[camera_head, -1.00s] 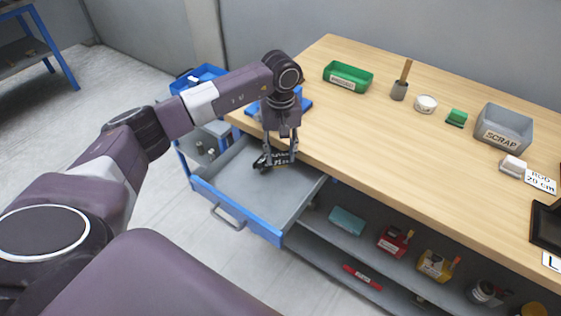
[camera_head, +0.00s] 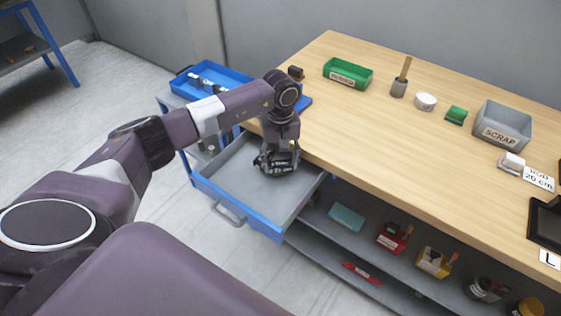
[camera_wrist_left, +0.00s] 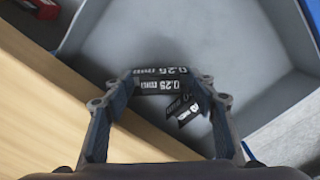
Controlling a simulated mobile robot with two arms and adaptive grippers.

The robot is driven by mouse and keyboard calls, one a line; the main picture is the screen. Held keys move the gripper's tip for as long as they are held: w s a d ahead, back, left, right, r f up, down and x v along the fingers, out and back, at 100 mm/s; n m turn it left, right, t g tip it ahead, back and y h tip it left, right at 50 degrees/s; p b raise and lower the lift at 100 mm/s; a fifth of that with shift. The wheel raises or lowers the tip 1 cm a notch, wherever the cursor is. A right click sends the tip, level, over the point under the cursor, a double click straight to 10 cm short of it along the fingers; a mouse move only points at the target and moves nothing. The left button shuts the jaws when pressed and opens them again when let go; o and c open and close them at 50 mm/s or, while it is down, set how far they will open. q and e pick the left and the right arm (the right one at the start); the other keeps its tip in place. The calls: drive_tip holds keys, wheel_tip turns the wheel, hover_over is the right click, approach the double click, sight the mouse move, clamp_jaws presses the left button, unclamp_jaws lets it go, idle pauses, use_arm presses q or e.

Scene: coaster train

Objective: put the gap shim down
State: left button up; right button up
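The gap shim (camera_wrist_left: 160,87) is a black piece with white "0.25 mm" lettering. In the left wrist view it sits between my left gripper's fingertips (camera_wrist_left: 166,85), which look closed against its two ends. A smaller black part with a white marking (camera_wrist_left: 186,110) shows beside it near the right finger. In the head view my left gripper (camera_head: 280,166) points down inside the open drawer (camera_head: 238,187), near its worktop side. The shim is dark and partly hidden between the fingers there. Whether it touches the drawer floor I cannot tell. My right gripper is not in view.
The wooden worktop (camera_head: 400,150) borders the drawer. A blue tray (camera_head: 210,82) lies behind my arm. Shelves below hold several items. The drawer's front floor is clear.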

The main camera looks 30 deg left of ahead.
sight(280, 164)
use_arm(q)
drive_tip(key=shift+r, duration=0.45)
wheel_tip(280, 164, up, 12)
drive_tip(key=b, duration=0.2)
drive_tip(key=shift+f+b, duration=0.25)
drive_tip(key=shift+b, duration=0.15)
